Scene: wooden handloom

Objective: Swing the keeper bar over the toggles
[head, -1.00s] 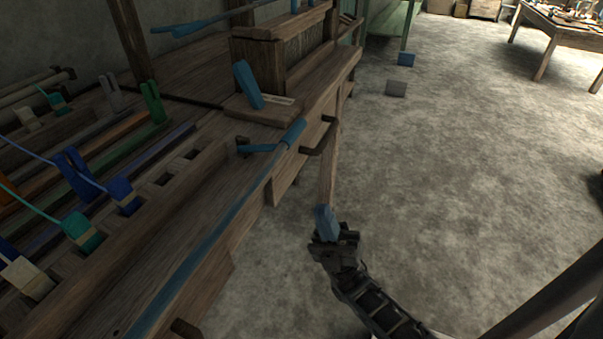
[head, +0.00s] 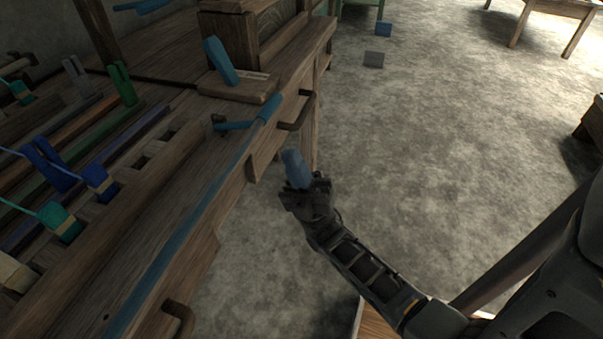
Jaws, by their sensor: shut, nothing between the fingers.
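The keeper bar (head: 187,241) appears to be the long blue bar along the loom's front edge, its near end cut off by the picture. At its far end is a thicker blue end piece (head: 269,107), with a short blue arm running left to a dark pivot (head: 218,121). The toggles seem to be the coloured pegs at left: a blue one (head: 97,178), a teal one (head: 60,222) and a cream one (head: 14,273). The bar lies to the right of them, apart. My gripper (head: 293,160), with blue fingertips, is shut and empty, below and right of the end piece.
A blue upright lever (head: 220,60) stands on a wooden block behind the end piece. Dark handles (head: 303,110) and (head: 180,318) stick out from the loom's front. The floor (head: 430,130) to the right is mostly open.

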